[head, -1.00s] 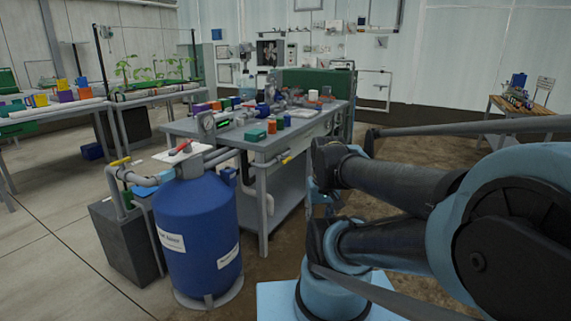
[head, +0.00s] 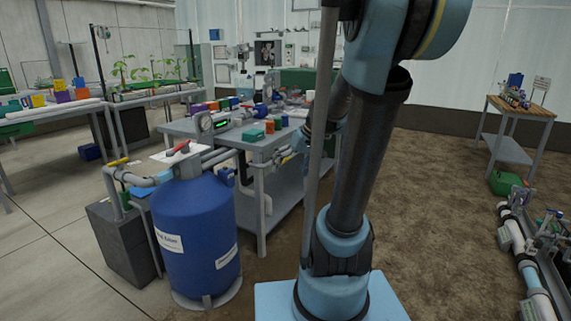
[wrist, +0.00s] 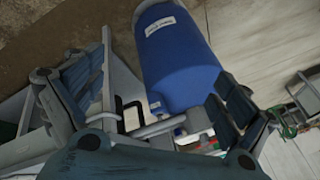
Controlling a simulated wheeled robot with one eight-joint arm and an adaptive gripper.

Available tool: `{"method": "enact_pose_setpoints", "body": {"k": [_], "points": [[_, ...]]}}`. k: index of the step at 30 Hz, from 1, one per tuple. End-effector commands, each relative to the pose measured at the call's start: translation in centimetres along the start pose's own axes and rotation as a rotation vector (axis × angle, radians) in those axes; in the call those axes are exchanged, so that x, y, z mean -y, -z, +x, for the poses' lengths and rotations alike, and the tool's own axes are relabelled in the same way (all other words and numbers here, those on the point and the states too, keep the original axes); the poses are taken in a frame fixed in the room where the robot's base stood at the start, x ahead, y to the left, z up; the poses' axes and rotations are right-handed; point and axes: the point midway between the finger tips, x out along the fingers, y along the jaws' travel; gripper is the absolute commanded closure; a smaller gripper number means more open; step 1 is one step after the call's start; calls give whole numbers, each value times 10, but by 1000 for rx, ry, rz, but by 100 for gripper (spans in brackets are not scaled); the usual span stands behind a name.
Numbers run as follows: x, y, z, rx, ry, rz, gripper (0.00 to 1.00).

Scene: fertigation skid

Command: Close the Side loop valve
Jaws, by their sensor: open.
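A blue tank (head: 195,235) stands at the lower left in the head view, with grey pipes around its top. A red valve handle (head: 178,149) sits above the tank top, and a yellow handle (head: 117,162) is on the pipe to its left. I cannot read which of them is the Side loop valve. In the wrist view the tank (wrist: 180,60) shows between the spread fingers of my gripper (wrist: 165,75), which is open and holds nothing. A light grey pipe (wrist: 160,126) runs below the tank there. In the head view my arm hides much of my gripper.
A grey workbench (head: 262,158) crowded with small items stands behind the tank. A grey box (head: 120,240) is left of the tank. Brown floor between is clear.

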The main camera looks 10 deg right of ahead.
Motion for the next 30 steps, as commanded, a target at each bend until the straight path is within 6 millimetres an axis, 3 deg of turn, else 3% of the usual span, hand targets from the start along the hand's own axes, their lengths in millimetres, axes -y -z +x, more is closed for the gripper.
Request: {"method": "enact_pose_setpoints", "body": {"k": [3, 15, 30], "points": [[-9, 36, 4, -35, 49, -32, 5], [-53, 143, 25, -186, 198, -157, 5], [-142, 247, 69, -433, 326, -316, 5]]}}
